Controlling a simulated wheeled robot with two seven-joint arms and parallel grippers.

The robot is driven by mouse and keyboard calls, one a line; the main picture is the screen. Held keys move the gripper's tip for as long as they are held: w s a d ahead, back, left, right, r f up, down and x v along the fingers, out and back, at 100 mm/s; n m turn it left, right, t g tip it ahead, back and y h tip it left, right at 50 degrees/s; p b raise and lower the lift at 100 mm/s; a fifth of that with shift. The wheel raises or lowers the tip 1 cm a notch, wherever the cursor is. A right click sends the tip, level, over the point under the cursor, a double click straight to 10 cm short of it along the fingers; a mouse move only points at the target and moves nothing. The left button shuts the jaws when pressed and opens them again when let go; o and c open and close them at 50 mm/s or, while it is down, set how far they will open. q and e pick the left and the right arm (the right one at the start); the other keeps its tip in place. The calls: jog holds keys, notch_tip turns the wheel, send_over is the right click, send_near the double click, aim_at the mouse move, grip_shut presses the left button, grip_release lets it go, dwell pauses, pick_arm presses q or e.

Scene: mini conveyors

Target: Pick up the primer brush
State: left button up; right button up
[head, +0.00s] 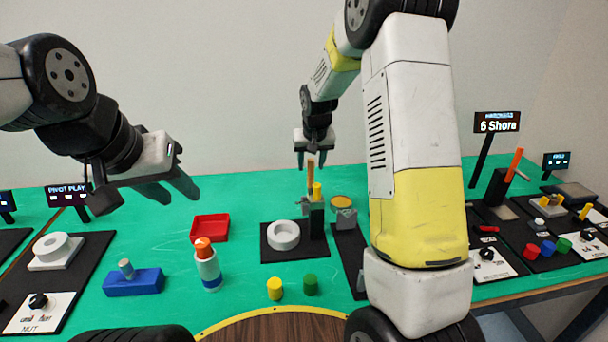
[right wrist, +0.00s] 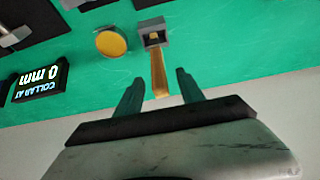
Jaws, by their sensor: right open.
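The likely primer brush, a thin tan stick (head: 311,178), stands in a small grey holder (head: 313,218) near the middle of the table. In the right wrist view the tan stick (right wrist: 159,75) rises from the grey holder (right wrist: 152,33), its free end near the fingertips. My right gripper (head: 313,160) is above the holder, pointing down, open and empty. In the right wrist view its fingers (right wrist: 158,82) are on either side of the stick's end, with gaps. My left gripper (head: 170,192) is open and empty at the left, above the table.
A white ring (head: 283,235) is beside the holder, a yellow-topped pot (head: 343,204) right of it. My right arm hides some table.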

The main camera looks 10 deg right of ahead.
aim_at(311, 169)
jog(key=x, duration=0.3)
jog(key=shift+f, duration=0.3)
grip_shut()
jog(key=shift+r, duration=0.1)
